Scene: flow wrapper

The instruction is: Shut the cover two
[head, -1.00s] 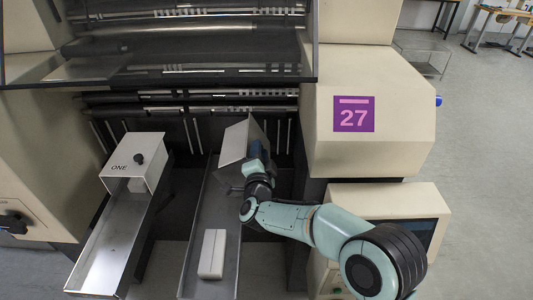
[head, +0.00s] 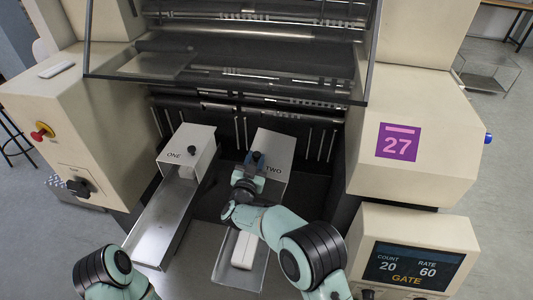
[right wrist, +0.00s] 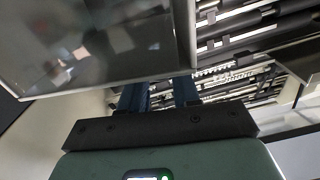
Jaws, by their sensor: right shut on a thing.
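Cover two (head: 281,144), a pale box-shaped lid marked TWO, lies over the far end of the right-hand chute, looking level like cover one (head: 200,142). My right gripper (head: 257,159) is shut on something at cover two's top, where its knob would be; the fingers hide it. In the right wrist view the blue fingertips (right wrist: 158,94) point towards the machine and what they hold is not clear. A white block (head: 243,249) lies in the right-hand chute (head: 259,270), partly behind my right arm. My left arm shows at the bottom left, its gripper out of frame.
A glassy guard (head: 240,65) hangs over the rollers above the covers. The housing with sign 27 (head: 398,142) and a screen (head: 414,265) reading COUNT 20, RATE 60, GATE stand right. A control box (head: 75,120) with a red button stands left.

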